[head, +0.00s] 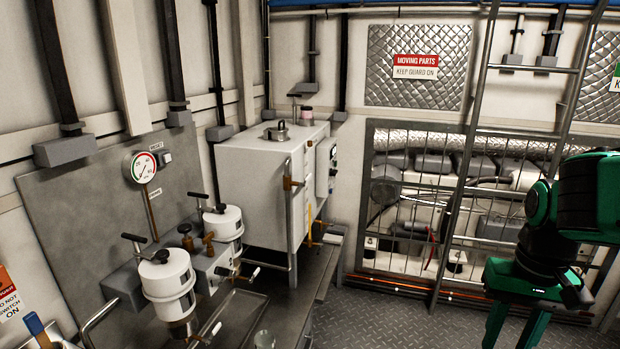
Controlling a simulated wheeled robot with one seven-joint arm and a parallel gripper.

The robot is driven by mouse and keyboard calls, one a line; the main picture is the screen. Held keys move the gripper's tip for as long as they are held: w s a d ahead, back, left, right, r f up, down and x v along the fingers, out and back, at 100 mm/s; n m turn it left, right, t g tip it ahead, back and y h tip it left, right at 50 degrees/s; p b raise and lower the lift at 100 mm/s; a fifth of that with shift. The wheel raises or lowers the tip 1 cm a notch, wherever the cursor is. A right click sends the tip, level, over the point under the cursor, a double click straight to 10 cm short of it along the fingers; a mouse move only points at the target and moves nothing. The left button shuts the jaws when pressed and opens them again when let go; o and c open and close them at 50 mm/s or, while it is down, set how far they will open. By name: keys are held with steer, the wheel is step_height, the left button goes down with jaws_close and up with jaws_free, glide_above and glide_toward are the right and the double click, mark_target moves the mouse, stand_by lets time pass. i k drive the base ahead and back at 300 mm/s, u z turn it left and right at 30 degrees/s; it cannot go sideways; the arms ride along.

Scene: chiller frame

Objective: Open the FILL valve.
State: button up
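No label reading FILL is legible, so I cannot tell which valve it is. Candidates stand at the left: a white canister with a black T-handle (168,278), a second white canister with a T-handle (223,223), and brass fittings (208,241) between them. A lever handle (224,271) sticks out beside the fittings. My gripper (514,328) hangs at the lower right, pointing down. Its two green fingers are apart with nothing between them, and their tips are cut off by the frame edge. It is far from the valves.
A dial gauge (143,167) is on the grey back panel. The white tank (262,170) stands on the metal bench (290,312). A ladder (462,180) stands before the caged machinery at the right. The checker-plate floor (400,325) between bench and gripper is clear.

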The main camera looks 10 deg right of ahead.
mark_target(307, 180)
steer(key=z, duration=0.4)
steer(key=i, duration=1.15)
steer(key=z, duration=0.4)
